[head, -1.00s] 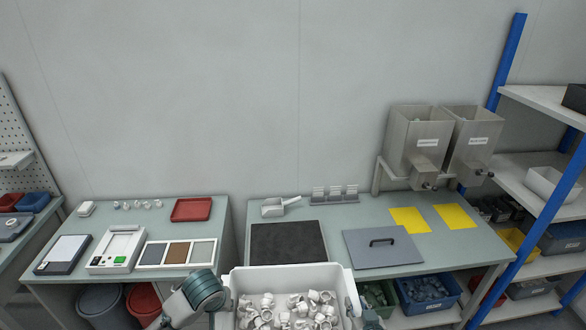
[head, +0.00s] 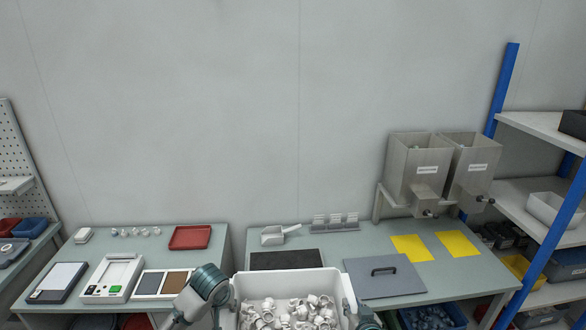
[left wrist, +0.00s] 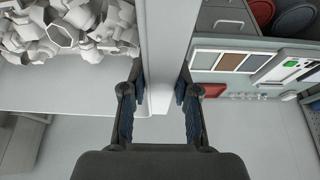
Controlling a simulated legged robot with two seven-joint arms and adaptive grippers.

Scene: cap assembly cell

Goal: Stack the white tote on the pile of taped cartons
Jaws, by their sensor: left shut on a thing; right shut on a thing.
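The white tote (head: 292,279), open at the top and filled with several white pipe-like fittings (head: 300,311), is at the bottom middle of the head view. My left gripper (left wrist: 158,93) is shut on one wall of the tote, with a dark ribbed finger on each side of it in the left wrist view. My right gripper (head: 351,308) is at the tote's right side and is shut on it; its fingertips are mostly hidden. The tote looks level, and its lower part is out of the picture. The pile of taped cartons is not in view.
Behind the tote is a grey-green bench (head: 322,244) with a black mat (head: 287,260), a grey lid (head: 385,276), a scoop (head: 277,236) and metal hoppers (head: 416,170). A second bench (head: 140,245) stands left. Blue-posted shelving (head: 540,245) is at the right.

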